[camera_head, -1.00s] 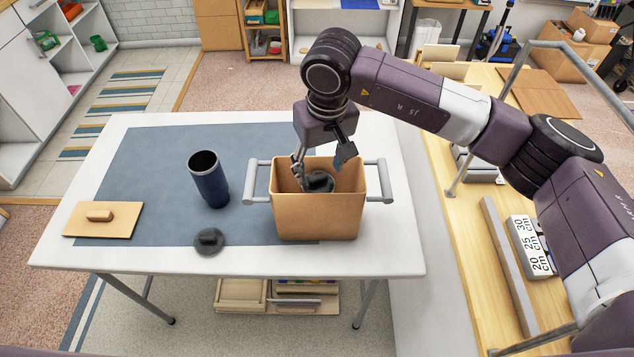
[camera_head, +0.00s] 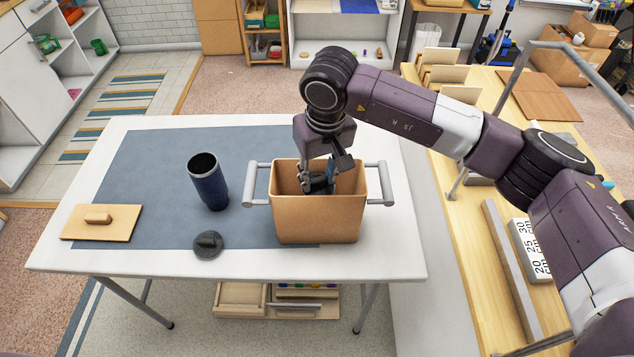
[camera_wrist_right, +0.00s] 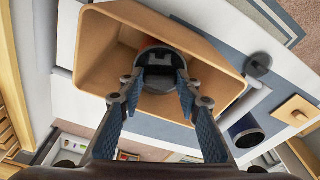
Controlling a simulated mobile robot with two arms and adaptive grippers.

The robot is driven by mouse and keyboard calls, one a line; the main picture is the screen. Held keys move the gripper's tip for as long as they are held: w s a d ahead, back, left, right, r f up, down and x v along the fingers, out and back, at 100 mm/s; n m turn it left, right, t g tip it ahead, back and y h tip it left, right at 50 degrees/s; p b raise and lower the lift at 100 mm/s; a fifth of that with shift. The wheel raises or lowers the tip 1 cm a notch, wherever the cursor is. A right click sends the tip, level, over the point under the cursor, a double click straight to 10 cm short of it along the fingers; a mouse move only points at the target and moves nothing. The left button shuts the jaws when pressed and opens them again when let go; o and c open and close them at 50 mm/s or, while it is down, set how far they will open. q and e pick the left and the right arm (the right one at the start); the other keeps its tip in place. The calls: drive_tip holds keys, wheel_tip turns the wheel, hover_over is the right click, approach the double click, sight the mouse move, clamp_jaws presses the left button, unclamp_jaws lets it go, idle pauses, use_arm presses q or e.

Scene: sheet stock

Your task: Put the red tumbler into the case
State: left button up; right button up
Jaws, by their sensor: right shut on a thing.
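The case (camera_head: 317,222) is a tan open box with grey side handles, standing on the right part of the white table; its inside shows in the right wrist view (camera_wrist_right: 103,42). A dark round lid with a raised grip (camera_wrist_right: 162,82) is inside the case. A sliver of the red tumbler (camera_wrist_right: 150,42) shows at the lid's edge; its body is hidden. My right gripper (camera_head: 321,184) reaches down into the case and is shut on the dark lid's grip; its fingers also show in the right wrist view (camera_wrist_right: 157,80). My left gripper is not in view.
A dark blue tumbler (camera_head: 209,185) stands open on the blue mat (camera_head: 150,170), left of the case. A loose grey lid (camera_head: 208,244) lies in front of it. A wooden board with a handle (camera_head: 100,222) lies at the left. The mat's back left is clear.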

sight(317, 177)
drive_tip(key=shift+c, duration=0.7)
drive_tip(key=shift+c, duration=0.5)
drive_tip(key=shift+r+p, duration=0.35)
drive_tip(key=shift+r, duration=1.65)
drive_tip(key=shift+f, duration=0.15)
wheel_tip(317, 177, down, 3)
drive_tip(key=b, duration=0.4)
drive_tip(key=shift+f, duration=0.1)
drive_tip(key=shift+b, duration=0.9)
drive_tip(key=shift+f+b, duration=0.25)
drive_tip(key=shift+b, duration=0.9)
idle(1.4)
